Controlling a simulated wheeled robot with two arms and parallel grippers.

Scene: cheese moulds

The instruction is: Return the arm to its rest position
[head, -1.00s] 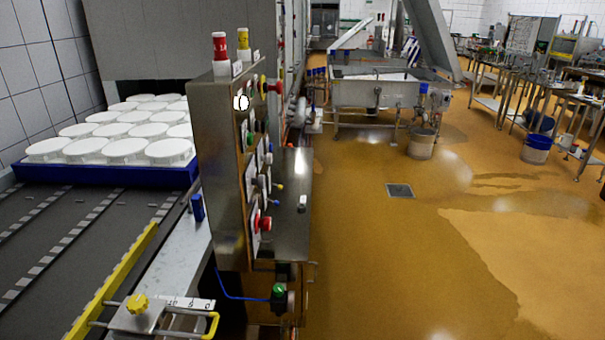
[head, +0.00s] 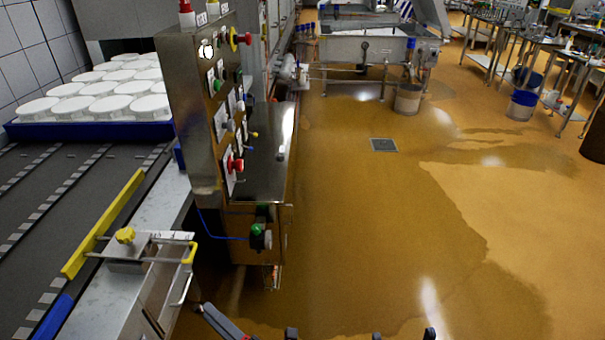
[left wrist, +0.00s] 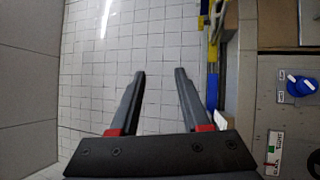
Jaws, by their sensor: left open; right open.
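My left gripper (left wrist: 159,72) is open in the left wrist view, with two dark fingers apart and nothing between them. White tiles show beyond the fingertips. In the head view, my left gripper (head: 249,321) shows only in part at the bottom edge, in front of the steel machine's foot. My right gripper (head: 403,334) shows as two dark fingertips, apart, at the bottom edge over the floor. It is open, and nothing shows between the tips. The rest of both arms is out of the head view.
A steel control cabinet (head: 189,110) with buttons stands left of centre. Left of it, white moulds (head: 100,105) sit in a blue tray (head: 90,131) by a dark conveyor (head: 60,200) with a yellow rail (head: 104,225). Wet orange floor (head: 370,230) is clear ahead. A vat (head: 345,48) stands behind.

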